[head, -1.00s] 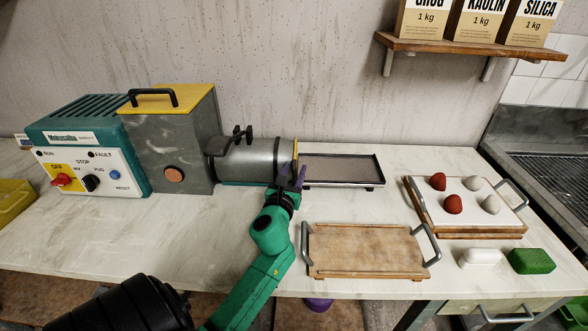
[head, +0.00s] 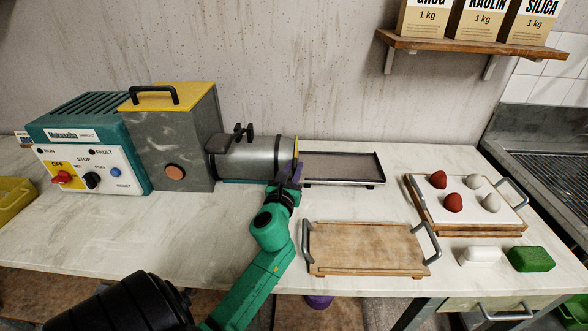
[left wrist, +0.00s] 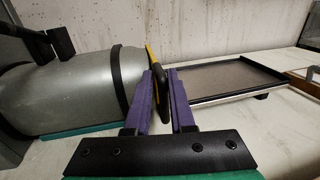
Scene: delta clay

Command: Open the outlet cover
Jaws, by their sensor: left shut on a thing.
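The outlet cover (head: 296,150) is a yellow disc seen nearly edge-on at the right end of the machine's grey barrel (head: 245,158). In the left wrist view the yellow cover (left wrist: 152,57) carries a black handle (left wrist: 162,92). My left gripper (left wrist: 162,82) has purple fingers on either side of this handle and is shut on it. In the head view my left gripper (head: 291,176) is at the front of the cover, and its fingers hide part of it. The cover stands upright against the barrel end; any gap is too small to tell. My right gripper is not in view.
A dark shallow tray (head: 342,167) lies just right of the outlet. A wooden board with handles (head: 366,250) lies in front of it. A white board (head: 470,214) with red and white lumps is farther right. Bare counter lies front left.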

